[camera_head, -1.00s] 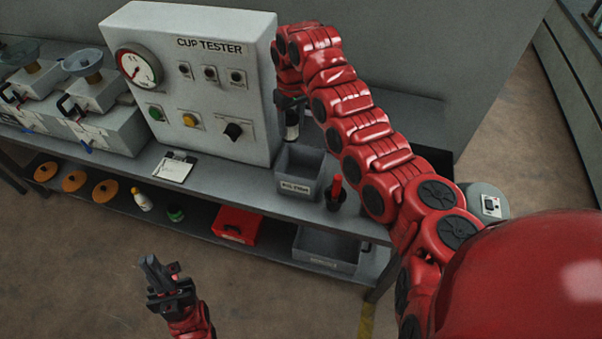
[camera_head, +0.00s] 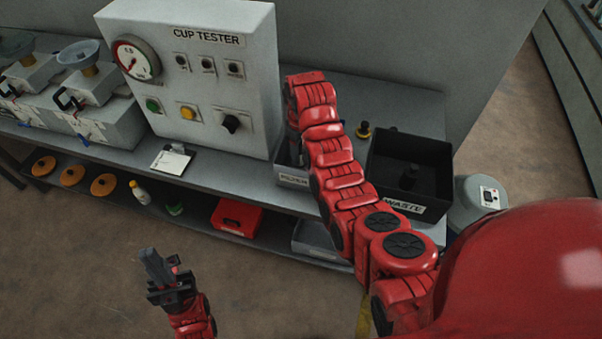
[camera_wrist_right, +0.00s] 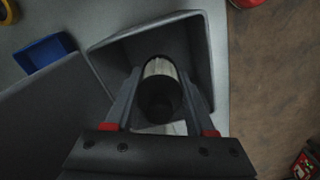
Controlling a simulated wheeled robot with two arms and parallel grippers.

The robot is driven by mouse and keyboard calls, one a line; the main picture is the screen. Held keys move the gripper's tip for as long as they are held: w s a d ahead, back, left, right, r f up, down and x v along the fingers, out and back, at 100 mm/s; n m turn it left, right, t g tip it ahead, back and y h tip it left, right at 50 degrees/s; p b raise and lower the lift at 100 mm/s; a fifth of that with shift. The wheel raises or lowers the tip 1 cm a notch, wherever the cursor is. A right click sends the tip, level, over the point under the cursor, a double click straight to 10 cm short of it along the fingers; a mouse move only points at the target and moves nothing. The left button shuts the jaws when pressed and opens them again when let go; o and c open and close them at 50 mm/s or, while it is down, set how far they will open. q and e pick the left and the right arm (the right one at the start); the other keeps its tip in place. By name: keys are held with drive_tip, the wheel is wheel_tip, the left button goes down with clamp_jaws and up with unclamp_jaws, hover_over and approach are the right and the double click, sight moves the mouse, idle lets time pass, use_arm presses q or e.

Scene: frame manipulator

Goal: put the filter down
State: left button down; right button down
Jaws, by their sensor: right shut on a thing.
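The filter (camera_wrist_right: 160,82), a dark cylinder with a shiny metallic side, is between the fingers of my right gripper (camera_wrist_right: 162,92) in the right wrist view. The gripper is shut on it. It is over the opening of a grey bin (camera_wrist_right: 205,50), whose front label reads FILTER in the head view (camera_head: 292,181). I cannot tell how deep the filter is in the bin. My right arm hides the right gripper and filter in the head view. My left gripper (camera_head: 160,272) is away from the bench at the lower left; its finger gap is unclear.
The white cup tester (camera_head: 200,80) stands left of the grey bin. A black WASTE bin (camera_head: 410,170) stands right of my right arm. A white card (camera_head: 172,159) lies at the bench front. A blue tray (camera_wrist_right: 44,53) shows in the wrist view.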

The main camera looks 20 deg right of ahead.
sight(301, 164)
drive_tip(key=shift+f, duration=0.5)
wheel_tip(301, 164, down, 4)
drive_tip(key=shift+f+p, duration=0.2)
drive_tip(key=shift+p, duration=0.55)
drive_tip(key=shift+f, duration=0.15)
drive_tip(key=shift+f, duration=0.15)
drive_tip(key=shift+c, duration=1.2)
unclamp_jaws()
